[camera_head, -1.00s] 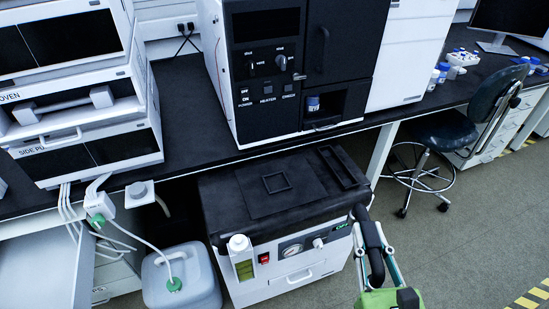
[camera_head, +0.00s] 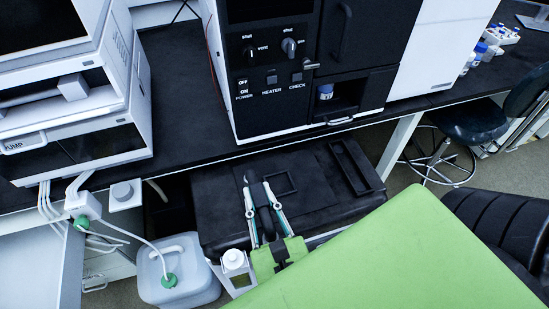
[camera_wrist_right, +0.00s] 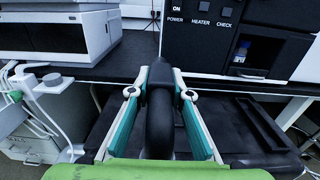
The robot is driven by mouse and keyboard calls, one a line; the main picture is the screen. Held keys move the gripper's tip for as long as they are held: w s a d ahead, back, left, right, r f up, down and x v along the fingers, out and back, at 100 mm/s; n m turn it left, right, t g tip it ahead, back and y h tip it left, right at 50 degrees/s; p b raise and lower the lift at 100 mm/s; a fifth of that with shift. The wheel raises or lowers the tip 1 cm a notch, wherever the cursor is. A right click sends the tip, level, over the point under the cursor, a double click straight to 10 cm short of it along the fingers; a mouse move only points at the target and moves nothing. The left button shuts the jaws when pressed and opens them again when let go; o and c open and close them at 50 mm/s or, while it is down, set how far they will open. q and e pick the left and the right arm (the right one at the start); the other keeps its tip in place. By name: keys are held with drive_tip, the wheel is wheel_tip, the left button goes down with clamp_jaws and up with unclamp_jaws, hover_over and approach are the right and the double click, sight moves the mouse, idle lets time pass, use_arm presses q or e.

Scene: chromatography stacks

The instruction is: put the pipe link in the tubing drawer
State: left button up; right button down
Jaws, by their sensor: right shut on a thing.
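The pipe link, a bent black tube (camera_head: 265,220), is in my right gripper (camera_head: 262,186). In the right wrist view the tube (camera_wrist_right: 160,118) stands between the two teal and silver fingers (camera_wrist_right: 160,85), which are shut on it. It is held in front of the bench, over the black top of the pump unit. A pale open drawer or tray (camera_head: 32,270) is at the lower left; I cannot read a label on it. A closed drawer front with a handle (camera_head: 94,284) is beside it. My left gripper is out of view.
A white jug (camera_head: 178,275) with a green cap and tube stands between the drawers and the black-topped unit (camera_head: 215,205). A bottle (camera_head: 234,262) is at that unit's front. The black bench (camera_head: 180,85) carries stacked instruments. A chair (camera_head: 470,122) is at right.

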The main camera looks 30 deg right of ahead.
drive_tip(key=w+d+f, duration=0.2)
drive_tip(key=w+f, duration=0.1)
drive_tip(key=w+d+f, duration=0.2)
drive_tip(key=w+f, duration=0.1)
drive_tip(key=w, duration=0.1)
drive_tip(key=w+d+f, duration=0.2)
drive_tip(key=w+f, duration=0.1)
drive_tip(key=w, duration=0.1)
drive_tip(key=shift+d, duration=0.3)
drive_tip(key=shift+w+d+f+b, duration=0.1)
drive_tip(key=shift+w+f+b, duration=0.1)
drive_tip(key=shift+f, duration=0.75)
drive_tip(key=shift+w+d+f+b, duration=0.1)
drive_tip(key=shift+f+b, duration=0.1)
drive_tip(key=shift+f, duration=0.75)
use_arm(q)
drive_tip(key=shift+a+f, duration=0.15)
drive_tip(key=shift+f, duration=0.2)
use_arm(e)
drive_tip(key=shift+f, duration=0.15)
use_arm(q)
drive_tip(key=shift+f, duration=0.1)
use_arm(e)
drive_tip(key=c, duration=1.8)
unclamp_jaws()
drive_tip(key=shift+c, duration=0.2)
